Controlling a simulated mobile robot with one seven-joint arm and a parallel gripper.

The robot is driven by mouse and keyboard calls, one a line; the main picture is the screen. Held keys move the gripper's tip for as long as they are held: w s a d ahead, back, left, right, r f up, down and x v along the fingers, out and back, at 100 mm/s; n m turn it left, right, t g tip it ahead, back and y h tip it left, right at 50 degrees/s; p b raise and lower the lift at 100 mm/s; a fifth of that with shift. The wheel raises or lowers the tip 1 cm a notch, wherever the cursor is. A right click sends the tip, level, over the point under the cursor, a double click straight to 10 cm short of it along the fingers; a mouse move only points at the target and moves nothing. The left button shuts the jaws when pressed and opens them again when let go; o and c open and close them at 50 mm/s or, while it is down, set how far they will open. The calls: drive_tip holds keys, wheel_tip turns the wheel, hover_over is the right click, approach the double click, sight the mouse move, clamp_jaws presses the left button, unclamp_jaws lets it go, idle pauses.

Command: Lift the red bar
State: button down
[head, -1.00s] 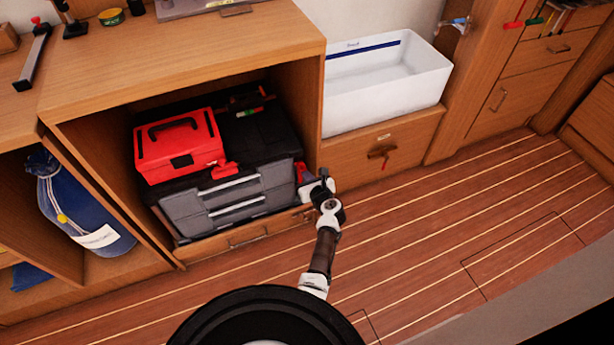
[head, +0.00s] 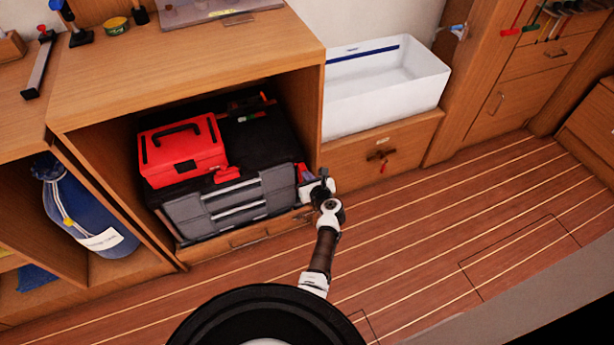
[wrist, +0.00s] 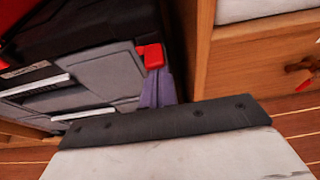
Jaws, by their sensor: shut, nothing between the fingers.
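A short red bar-like piece (wrist: 151,56) sits at the upper right corner of the grey drawer case (wrist: 95,83) in the wrist view, above a purple strip. In the head view, red also shows at that corner (head: 301,171), partly behind my gripper. My gripper (head: 309,188) is shut and empty, low at the right front edge of the case. I cannot tell whether it touches the case. Another red latch (head: 227,175) is on the case's front top edge.
The case stands inside a wooden cubby whose right wall (head: 311,115) is close to my gripper. A red toolbox (head: 182,153) sits on top. A white bin (head: 385,95) stands on a wooden drawer unit to the right. The plank floor (head: 430,225) is clear.

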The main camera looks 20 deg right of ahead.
drive_tip(key=s+b, duration=0.1)
drive_tip(key=s, duration=0.8)
drive_tip(key=shift+s+d+f, duration=0.15)
drive_tip(key=shift+s+f, duration=0.15)
drive_tip(key=shift+f, duration=0.05)
idle(0.3)
